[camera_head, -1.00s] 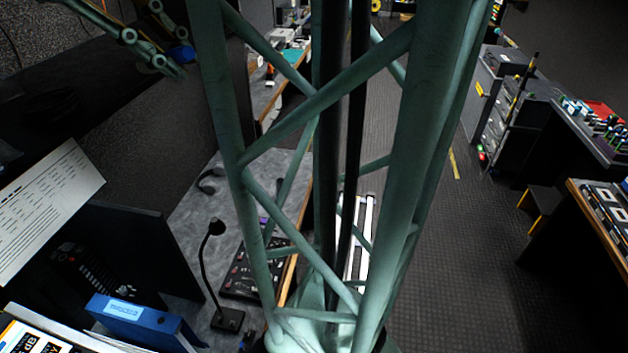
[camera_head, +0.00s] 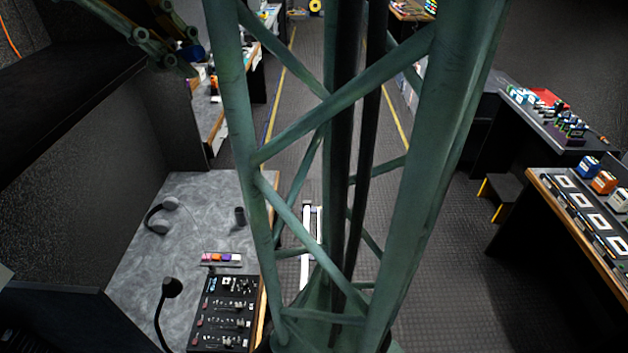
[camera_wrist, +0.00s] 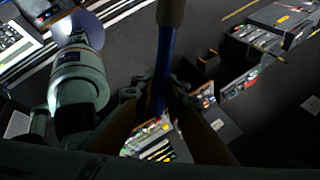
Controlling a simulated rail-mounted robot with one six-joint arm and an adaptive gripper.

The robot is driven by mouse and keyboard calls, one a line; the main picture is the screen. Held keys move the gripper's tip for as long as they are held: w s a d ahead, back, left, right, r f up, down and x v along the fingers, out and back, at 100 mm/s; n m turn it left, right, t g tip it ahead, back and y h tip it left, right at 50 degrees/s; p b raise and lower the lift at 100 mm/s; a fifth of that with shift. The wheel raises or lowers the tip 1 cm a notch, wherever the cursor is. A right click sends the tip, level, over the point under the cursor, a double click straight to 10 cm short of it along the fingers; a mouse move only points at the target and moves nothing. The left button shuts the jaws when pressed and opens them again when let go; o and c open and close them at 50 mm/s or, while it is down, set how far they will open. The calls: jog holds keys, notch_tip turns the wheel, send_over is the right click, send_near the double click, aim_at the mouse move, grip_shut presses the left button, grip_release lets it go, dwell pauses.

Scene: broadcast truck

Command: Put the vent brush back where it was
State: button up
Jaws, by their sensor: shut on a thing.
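In the wrist view, my gripper (camera_wrist: 160,97) is shut on a slim blue shaft with a tan-brown end, which I take to be the vent brush (camera_wrist: 166,55). The tan end points to the top of the picture, and the blue shaft runs down between the fingers. Its lower end is hidden or too dark to tell. The brush is held in the air, with the dark floor far behind it.
A grey desk (camera_head: 185,200) at left bears a headset (camera_head: 163,215), a black cup (camera_head: 240,216), a gooseneck microphone (camera_head: 171,288) and a control panel (camera_head: 225,315). A counter with devices (camera_head: 590,215) and a low step (camera_head: 499,193) stand at right.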

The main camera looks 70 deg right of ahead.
jog(key=shift+s+d+r, duration=0.1)
dwell(0.4)
jog(key=w+d+f+n+g+h+b, duration=0.2)
jog(key=w+d+f+n+b, duration=0.45)
jog(key=d+f, duration=0.8)
jog(key=w+d+f+n+g+h+b, duration=0.25)
jog(key=w+d+f+b, duration=0.6)
jog(key=d+f, duration=0.55)
jog(key=w+d+f+n+t+h+b, duration=0.1)
jog(key=w+d+f+n+h+b, duration=0.1)
jog(key=f, duration=0.9)
jog(key=w+d+f+n+t+h+b, duration=0.1)
jog(key=w+d+f+n+h+b, duration=0.2)
jog(key=f, duration=0.9)
jog(key=w+d+f+n+t+h+b, duration=0.1)
jog(key=w+d+f+n+h+b, duration=0.2)
jog(key=f, duration=0.9)
jog(key=w+d+b, duration=0.2)
jog(key=w+d, duration=0.2)
jog(key=d, duration=0.1)
jog(key=shift+f+b, duration=0.15)
jog(key=shift+b, duration=0.25)
jog(key=shift+w+f+t, duration=0.1)
jog(key=shift+t, duration=0.15)
